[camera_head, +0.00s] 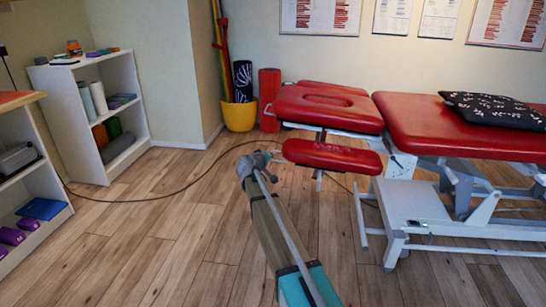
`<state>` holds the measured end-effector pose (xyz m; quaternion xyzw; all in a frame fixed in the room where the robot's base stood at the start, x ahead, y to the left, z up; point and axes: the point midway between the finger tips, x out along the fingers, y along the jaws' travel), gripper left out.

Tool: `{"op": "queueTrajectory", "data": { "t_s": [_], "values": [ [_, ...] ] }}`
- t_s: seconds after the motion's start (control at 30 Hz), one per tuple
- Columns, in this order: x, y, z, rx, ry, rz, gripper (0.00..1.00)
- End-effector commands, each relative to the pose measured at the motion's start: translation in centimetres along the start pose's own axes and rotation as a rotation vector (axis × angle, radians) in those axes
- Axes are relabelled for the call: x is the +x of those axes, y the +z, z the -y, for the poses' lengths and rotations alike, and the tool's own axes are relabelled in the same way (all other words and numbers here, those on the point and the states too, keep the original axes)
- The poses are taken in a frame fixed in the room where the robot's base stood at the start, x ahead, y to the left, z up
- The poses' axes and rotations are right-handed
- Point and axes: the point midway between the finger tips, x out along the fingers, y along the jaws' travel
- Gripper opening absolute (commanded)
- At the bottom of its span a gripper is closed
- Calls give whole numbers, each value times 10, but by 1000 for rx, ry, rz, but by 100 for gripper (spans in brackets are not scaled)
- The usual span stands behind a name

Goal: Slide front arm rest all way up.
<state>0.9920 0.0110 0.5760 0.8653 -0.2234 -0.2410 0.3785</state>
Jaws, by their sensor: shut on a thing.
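The front arm rest (333,157) is a red padded bar on the near side of the treatment table's head end. It sits lower than the red head section (318,100) with its oval face hole. My gripper (280,153) is at the left end of the arm rest and is shut on it. The fingers are small in this view, and the exact grip is hard to see. A post shows under the arm rest.
The red main table (420,125) with a dark patterned pillow (494,109) stands at right on a white frame (418,200). A yellow pot (239,115) stands behind. White shelves (132,130) line the left. A cable crosses the open wooden floor.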

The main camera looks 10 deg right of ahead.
Motion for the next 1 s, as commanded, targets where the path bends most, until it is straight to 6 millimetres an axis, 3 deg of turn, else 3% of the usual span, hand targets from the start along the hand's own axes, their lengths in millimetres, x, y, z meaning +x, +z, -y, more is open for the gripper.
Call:
{"op": "queueTrajectory", "data": {
  "t_s": [0.33,1.0],
  "values": [
    [-2,-5,-8,-1,1,0,0],
    [-15,-37,-57,-1,1,-1,0]
  ]
}}
